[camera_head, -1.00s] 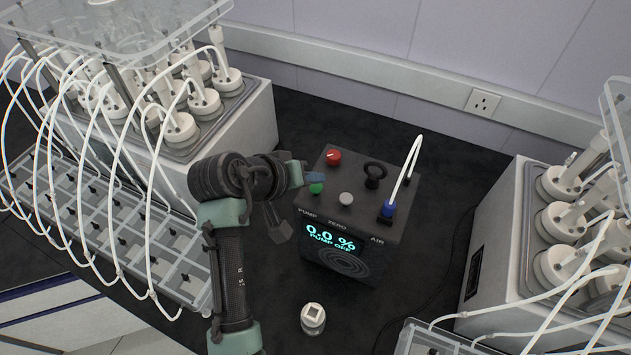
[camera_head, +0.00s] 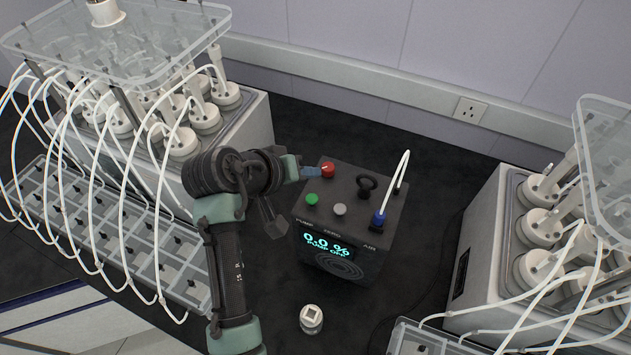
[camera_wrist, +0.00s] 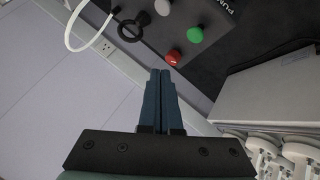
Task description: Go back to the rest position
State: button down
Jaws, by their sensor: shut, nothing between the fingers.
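My gripper (camera_head: 314,173) is at the left edge of the black pump box (camera_head: 372,205) in the head view, beside the red knob (camera_head: 327,170). In the wrist view the blue fingers of my gripper (camera_wrist: 163,72) are closed together with nothing between them. Their tips point at the red knob (camera_wrist: 173,57); I cannot tell whether they touch it. The box also has a green button (camera_head: 312,199), a grey button (camera_head: 339,209) and a black ring handle (camera_head: 367,186). Its display reads 0.0 % and PUMP OFF.
A reactor bath with white-capped bottles (camera_head: 203,117) and many tubes stands left, another (camera_head: 539,219) right. A small white-capped jar (camera_head: 311,319) stands in front of the box. A white tube (camera_head: 397,182) rises from the blue connector (camera_head: 380,217). Dark bench behind the box is clear.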

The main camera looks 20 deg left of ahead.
jog(key=w+d+r+m+t+y+b, duration=0.2)
jog(key=w+d+r+t+b, duration=0.15)
jog(key=r, duration=0.65)
jog(key=w+d+r+m+t+y+b, duration=0.1)
jog(key=w+d+r+t+b, duration=0.3)
jog(key=r, duration=0.6)
jog(key=s+d+r+m+t+b, duration=0.1)
jog(key=s+d+r+t, duration=0.3)
jog(key=s+r, duration=0.5)
jog(key=s+d+r+m+t+b, duration=0.1)
jog(key=s+d+r+t+b, duration=0.3)
jog(key=s+r+t, duration=0.3)
notch_tip(320, 180, up, 4)
jog(key=s+d, duration=0.1)
jog(key=s, duration=0.1)
jog(key=shift+s+r, duration=0.25)
jog(key=shift+s, duration=0.15)
jog(key=shift+f, duration=0.15)
